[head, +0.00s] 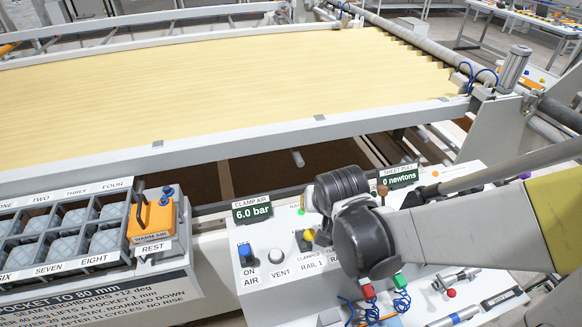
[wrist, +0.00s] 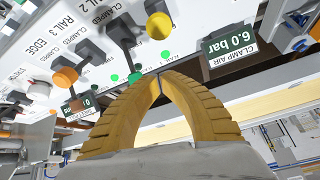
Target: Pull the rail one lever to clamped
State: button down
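The rail one lever has a yellow knob (head: 309,235) and sits on the white control panel (head: 268,285) above a label reading CLAMPED, RAIL 1. In the wrist view its yellow knob (wrist: 158,26) is at the top, just beyond my fingertips. My gripper (wrist: 160,76) has two tan ridged fingers whose tips meet, with nothing seen between them. The tips look apart from the knob, but the depth gap is hard to tell.
A green knob (wrist: 122,35) and an orange knob (wrist: 65,76) stand on neighbouring levers. A clamp air display (head: 252,211) reads 6.0 bar. The quilting bed (head: 200,90) stretches behind.

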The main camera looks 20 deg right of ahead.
jog(key=s+f+p+v, duration=0.1)
jog(key=p+v, duration=0.1)
jog(key=v, duration=0.6)
jog(key=shift+s+p, duration=0.3)
jog(key=shift+p, duration=0.1)
jog(key=shift+a, duration=0.1)
jog(key=s+a+f+n+y+b, duration=0.1)
jog(key=s+n+b, duration=0.2)
jog(key=s+b, duration=0.3)
jog(key=b, duration=0.3)
jog(key=shift+a, duration=0.15)
dwell(3.0)
